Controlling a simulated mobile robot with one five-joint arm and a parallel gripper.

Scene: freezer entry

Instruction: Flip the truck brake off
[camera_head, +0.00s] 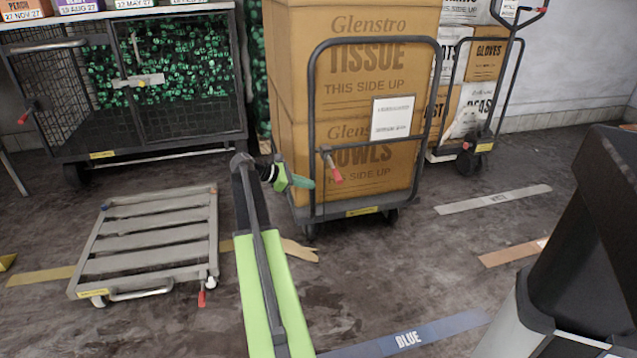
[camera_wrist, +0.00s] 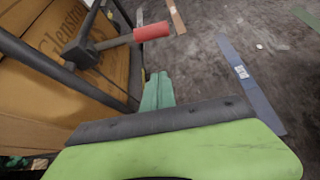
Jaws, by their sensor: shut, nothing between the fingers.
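A platform truck (camera_head: 313,120) with a dark tube handle carries tall tan cartons (camera_head: 365,70). Its brake lever (camera_head: 332,168) has a red grip and sits low on the front of the truck's frame. In the wrist view the red grip (camera_wrist: 151,32) points right from a dark bracket on the frame. My gripper (camera_head: 308,182) is shut and empty, just left of and a little below the lever in the head view. In the wrist view my green fingertips (camera_wrist: 158,78) are below the grip, with a visible gap between. Whether they touch the frame cannot be told.
A low slatted dolly (camera_head: 150,240) stands at the left. A wire cage cart (camera_head: 150,85) is behind it. Another loaded truck (camera_head: 505,60) stands at the back right. Floor tape, including a blue strip (camera_head: 410,336), marks the open floor.

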